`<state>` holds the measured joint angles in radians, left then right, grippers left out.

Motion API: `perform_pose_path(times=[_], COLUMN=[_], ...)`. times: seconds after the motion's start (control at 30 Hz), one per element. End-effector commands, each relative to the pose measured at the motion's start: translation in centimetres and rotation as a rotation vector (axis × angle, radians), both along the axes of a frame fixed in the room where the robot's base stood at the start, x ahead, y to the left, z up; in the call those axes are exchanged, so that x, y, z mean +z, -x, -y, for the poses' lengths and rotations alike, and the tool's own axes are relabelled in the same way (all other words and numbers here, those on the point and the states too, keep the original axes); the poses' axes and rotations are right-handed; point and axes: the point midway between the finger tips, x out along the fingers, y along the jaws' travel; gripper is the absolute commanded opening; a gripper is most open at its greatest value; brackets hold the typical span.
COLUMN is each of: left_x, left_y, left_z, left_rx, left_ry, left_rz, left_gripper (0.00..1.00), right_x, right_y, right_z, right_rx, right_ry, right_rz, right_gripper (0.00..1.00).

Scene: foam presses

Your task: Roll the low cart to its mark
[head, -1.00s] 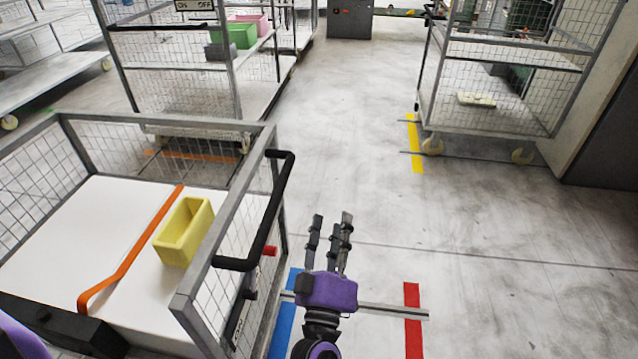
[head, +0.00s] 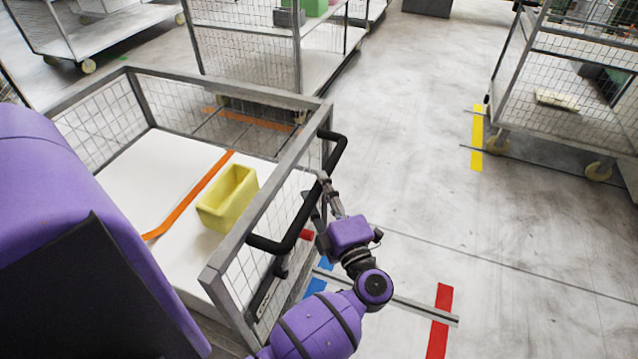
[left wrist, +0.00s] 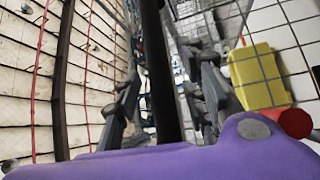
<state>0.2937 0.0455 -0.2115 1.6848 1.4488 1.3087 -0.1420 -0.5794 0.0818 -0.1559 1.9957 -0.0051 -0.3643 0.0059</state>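The low cart (head: 285,145) stands at the left in the head view, with grey mesh sides and a white deck. Its black handle (head: 298,215) sticks out on the right side. My left gripper (head: 321,192) is at the handle. In the left wrist view the black handle bar (left wrist: 162,75) runs between the spread fingers of my left gripper (left wrist: 162,95), with gaps on both sides. My right gripper is not in view. Floor marks show in blue (head: 315,287), red (head: 440,320), yellow (head: 477,140) and orange (head: 268,122); which belongs to the cart I cannot tell.
A yellow bin (head: 228,200) and an orange strap (head: 195,192) are on the cart's deck. Tall mesh carts stand behind it (head: 298,60) and at the right (head: 512,85). The floor between them is clear.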

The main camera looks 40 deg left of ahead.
Motion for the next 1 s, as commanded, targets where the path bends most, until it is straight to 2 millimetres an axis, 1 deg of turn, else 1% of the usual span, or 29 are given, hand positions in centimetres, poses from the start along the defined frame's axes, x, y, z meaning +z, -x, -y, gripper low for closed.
perform_pose_path(times=[0.13, 0.4, 0.43, 0.47, 0.7, 0.73, 1.0], left_x=[0.19, 0.08, 0.08, 0.08, 0.09, 0.09, 0.08], left_y=[-0.61, -0.7, -0.7, -0.7, -0.69, -0.69, -0.7], left_z=[-0.99, -1.17, -1.16, -1.16, -1.14, -1.14, -1.12], left_rx=[0.0, -0.001, -0.001, -0.001, -0.001, -0.001, -0.001], left_ry=[-0.001, 0.0, 0.0, 0.0, 0.0, 0.0, 0.001], left_rz=[-0.001, -0.002, -0.002, -0.002, -0.002, -0.002, -0.001], left_gripper=[0.39, 0.39, 0.37, 0.33, 0.02, 0.0, 0.0], right_x=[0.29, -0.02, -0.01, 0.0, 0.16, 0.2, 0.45], right_y=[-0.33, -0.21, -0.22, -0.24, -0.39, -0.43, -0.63], right_z=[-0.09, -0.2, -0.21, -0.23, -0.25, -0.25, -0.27], right_rx=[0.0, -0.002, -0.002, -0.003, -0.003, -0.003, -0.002], right_ry=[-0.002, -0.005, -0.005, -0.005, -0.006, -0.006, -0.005], right_rz=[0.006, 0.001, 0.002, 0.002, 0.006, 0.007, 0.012], right_gripper=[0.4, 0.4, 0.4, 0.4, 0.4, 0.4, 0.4])
